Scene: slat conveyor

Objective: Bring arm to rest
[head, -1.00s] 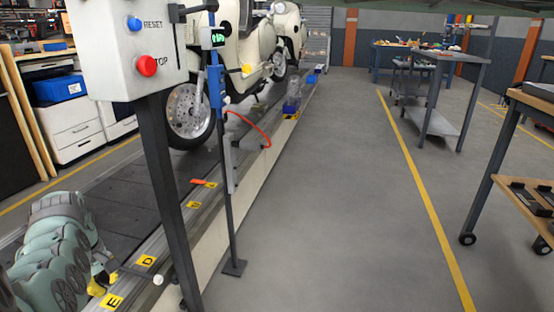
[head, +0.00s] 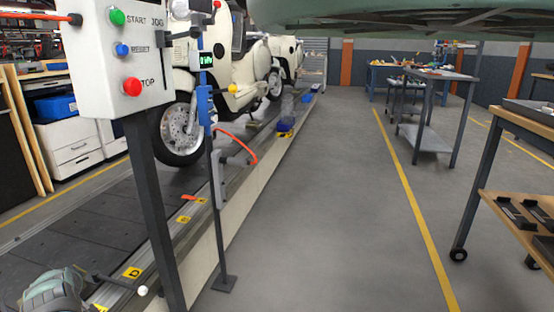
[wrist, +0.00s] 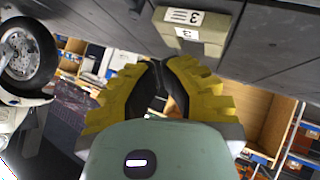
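My gripper shows in the wrist view (wrist: 160,68), with yellow ribbed fingers and black inner pads. The pads come together and hold nothing that I can see. In the head view, a grey-green part of my arm (head: 52,292) is at the lower left, over the near end of the conveyor (head: 85,225). It is cut off by the frame's bottom edge, and the fingertips are not clear there. Another green part of my arm (head: 400,18) spans the top right.
A control box (head: 110,70) stands on a dark post at left, beside a thin stand (head: 215,200). A rod ends in a white knob (head: 142,291). Cream scooters (head: 222,90) stand on the conveyor. A cart (head: 430,120) and a workbench (head: 520,210) are right. The floor between is clear.

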